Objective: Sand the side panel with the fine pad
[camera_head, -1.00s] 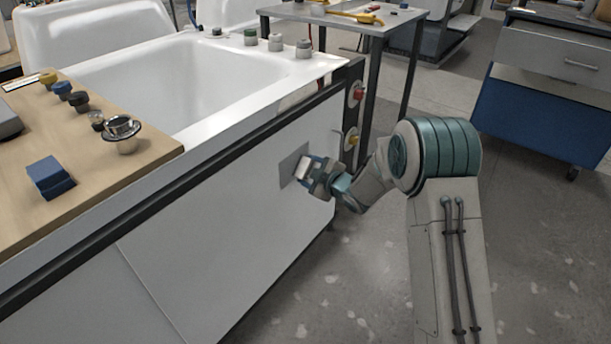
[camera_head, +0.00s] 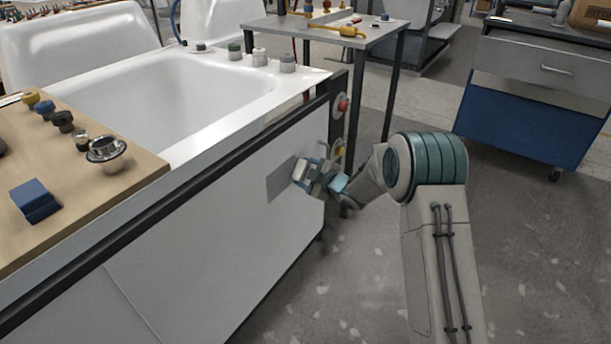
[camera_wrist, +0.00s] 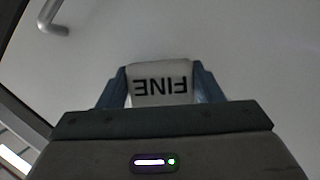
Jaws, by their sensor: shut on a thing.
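The white side panel (camera_head: 190,235) of the bathtub (camera_head: 180,95) stands upright under a dark rail and carries a grey rectangular patch (camera_head: 278,184). My gripper (camera_head: 306,173) is shut on the fine pad (camera_head: 300,168), at the right edge of the patch. In the wrist view, the pad (camera_wrist: 160,84) sits between the two blue fingers, its word "FINE" upside down, with the pale panel (camera_wrist: 235,50) behind it. I cannot tell whether the pad touches the panel, as its working face is hidden.
A wooden board (camera_head: 95,185) across the tub's near end holds a blue block (camera_head: 35,201), a metal drain ring (camera_head: 106,151) and several knobs. Red (camera_head: 343,105) and yellow knobs sit at the panel's right end. A table (camera_head: 325,28) and a blue cabinet (camera_head: 525,115) stand behind. Floor at right is clear.

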